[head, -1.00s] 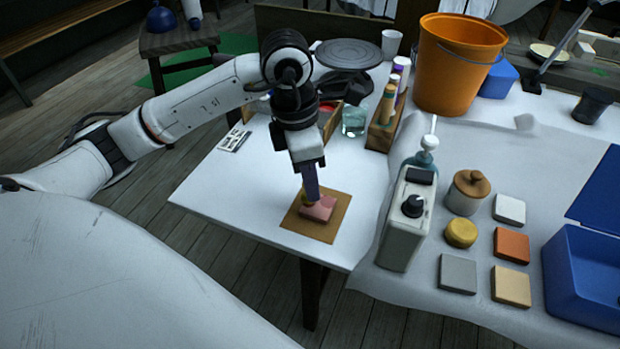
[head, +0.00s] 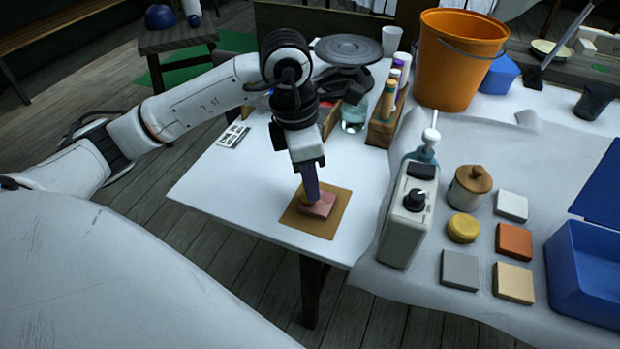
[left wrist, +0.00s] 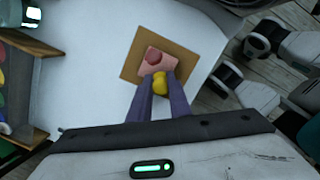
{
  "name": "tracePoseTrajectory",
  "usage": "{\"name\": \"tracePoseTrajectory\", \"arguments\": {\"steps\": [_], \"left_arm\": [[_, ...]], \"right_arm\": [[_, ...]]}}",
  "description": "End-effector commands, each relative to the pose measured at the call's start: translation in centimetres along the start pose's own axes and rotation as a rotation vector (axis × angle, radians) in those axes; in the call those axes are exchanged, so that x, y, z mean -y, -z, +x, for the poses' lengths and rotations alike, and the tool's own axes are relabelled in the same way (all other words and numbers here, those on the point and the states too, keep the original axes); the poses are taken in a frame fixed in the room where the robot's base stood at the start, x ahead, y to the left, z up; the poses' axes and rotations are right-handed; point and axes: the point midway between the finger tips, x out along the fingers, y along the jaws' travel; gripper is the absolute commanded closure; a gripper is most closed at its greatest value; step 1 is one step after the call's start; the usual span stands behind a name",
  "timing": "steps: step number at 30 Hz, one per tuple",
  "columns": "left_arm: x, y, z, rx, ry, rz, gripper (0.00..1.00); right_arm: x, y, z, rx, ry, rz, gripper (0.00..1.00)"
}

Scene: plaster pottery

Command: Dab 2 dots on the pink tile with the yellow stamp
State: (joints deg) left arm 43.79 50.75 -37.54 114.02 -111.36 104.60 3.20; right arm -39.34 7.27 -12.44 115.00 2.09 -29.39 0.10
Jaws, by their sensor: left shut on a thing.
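The pink tile (head: 322,208) lies flat on a brown square board (head: 328,226) near the front of the white table. My left gripper (head: 311,197) points down over the tile's left part, its fingers shut on the yellow stamp (head: 304,195). The stamp shows better in the left wrist view (left wrist: 160,84), between the two fingertips at the tile's near edge. There a round darker red spot (left wrist: 152,57) shows on the pink tile (left wrist: 143,66). I cannot tell whether the stamp touches the tile.
A grey box with a black knob (head: 407,222) stands right of the board. Beyond it are a lidded jar (head: 468,190), a yellow disc (head: 463,228), several coloured tiles and a blue bin (head: 590,270). A glass jar (head: 353,117) and bottle rack (head: 384,130) stand behind. Bare table surrounds the board.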

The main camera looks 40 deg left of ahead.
Motion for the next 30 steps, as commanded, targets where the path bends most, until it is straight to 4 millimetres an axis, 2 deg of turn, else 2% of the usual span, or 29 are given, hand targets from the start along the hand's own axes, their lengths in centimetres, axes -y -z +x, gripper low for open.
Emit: {"name": "tracePoseTrajectory", "arguments": {"steps": [30], "left_arm": [[0.0,0.09,0.67,0.0,0.0,0.0,1.0]], "right_arm": [[-0.07,-0.6,0.44,0.003,-0.001,0.001,1.0]]}}
